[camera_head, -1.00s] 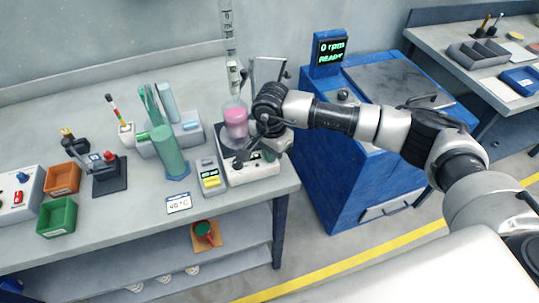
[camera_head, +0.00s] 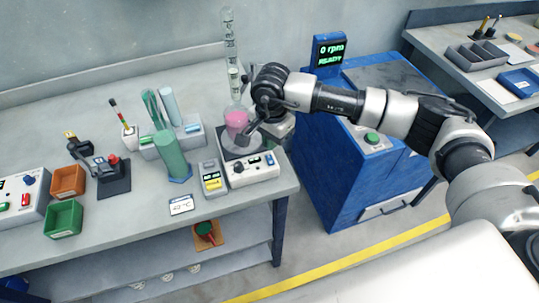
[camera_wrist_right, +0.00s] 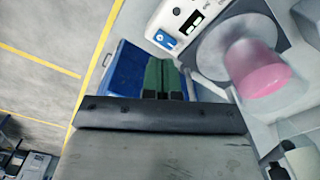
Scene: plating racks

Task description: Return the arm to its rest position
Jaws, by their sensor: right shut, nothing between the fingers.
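My right arm reaches in from the right in the head view. Its gripper (camera_head: 250,135) is shut and empty, with its fingertips close to the pink-filled flask (camera_head: 236,122) on the white hotplate stirrer (camera_head: 252,170). I cannot tell from the head view whether they touch. In the right wrist view the pink flask (camera_wrist_right: 258,72) stands on the stirrer's round plate, apart from the fingers (camera_wrist_right: 163,85), which show at the picture's middle. My left gripper is in neither view.
A glass column rises above the flask. A green cylinder (camera_head: 172,158), a yellow-screened meter (camera_head: 211,178) and a temperature card (camera_head: 181,204) stand left of the stirrer. A blue machine (camera_head: 345,170) stands right of the bench across a gap. Open floor lies in front.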

